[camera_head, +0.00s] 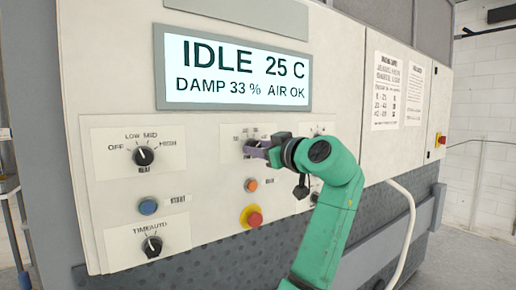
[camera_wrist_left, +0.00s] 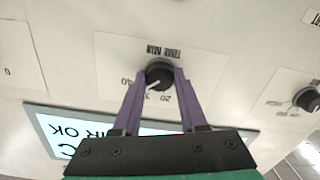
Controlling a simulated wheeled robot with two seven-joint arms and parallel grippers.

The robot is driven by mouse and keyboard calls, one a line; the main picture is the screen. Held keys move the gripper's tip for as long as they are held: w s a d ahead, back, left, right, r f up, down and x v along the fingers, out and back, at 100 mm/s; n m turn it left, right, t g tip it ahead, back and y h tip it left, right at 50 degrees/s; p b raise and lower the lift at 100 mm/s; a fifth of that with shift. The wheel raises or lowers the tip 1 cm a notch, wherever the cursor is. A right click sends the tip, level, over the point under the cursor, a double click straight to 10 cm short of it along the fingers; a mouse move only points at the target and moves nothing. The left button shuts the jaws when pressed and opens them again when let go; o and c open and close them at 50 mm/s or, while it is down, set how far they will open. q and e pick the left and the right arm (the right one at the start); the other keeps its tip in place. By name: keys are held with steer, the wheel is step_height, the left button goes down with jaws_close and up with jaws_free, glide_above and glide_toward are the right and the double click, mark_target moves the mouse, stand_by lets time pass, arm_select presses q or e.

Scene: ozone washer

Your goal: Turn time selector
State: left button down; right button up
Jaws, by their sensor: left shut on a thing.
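The time selector is a round black knob (camera_wrist_left: 158,72) on a white plate, under an upside-down label that seems to read TIME MIN in the left wrist view. Its white pointer line slants toward the numbers, among which 40 and 20 can be read. In the head view the knob is hidden behind my gripper, and its plate (camera_head: 237,139) shows around it. My left gripper (camera_head: 257,150) is at this plate. In the left wrist view its two purple fingers (camera_wrist_left: 158,80) lie on either side of the knob and are shut on it. My right gripper is not in view.
The display (camera_head: 235,70) reads IDLE 25 C, DAMP 33 %, AIR OK. A heat knob (camera_head: 143,156), a blue start button (camera_head: 148,207) and a TIME/AUTO switch (camera_head: 152,246) are at left. A red button (camera_head: 253,217) sits below my gripper. A pale hose (camera_head: 408,235) hangs at right.

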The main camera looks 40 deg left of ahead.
arm_select(q)
steer(key=shift+f+m, duration=0.1)
steer(key=shift+m, duration=1)
steer(key=shift+c, duration=2.2)
jaws_free()
steer(key=b+v, duration=0.4)
steer(key=v, duration=1)
steer(key=shift+d, duration=0.25)
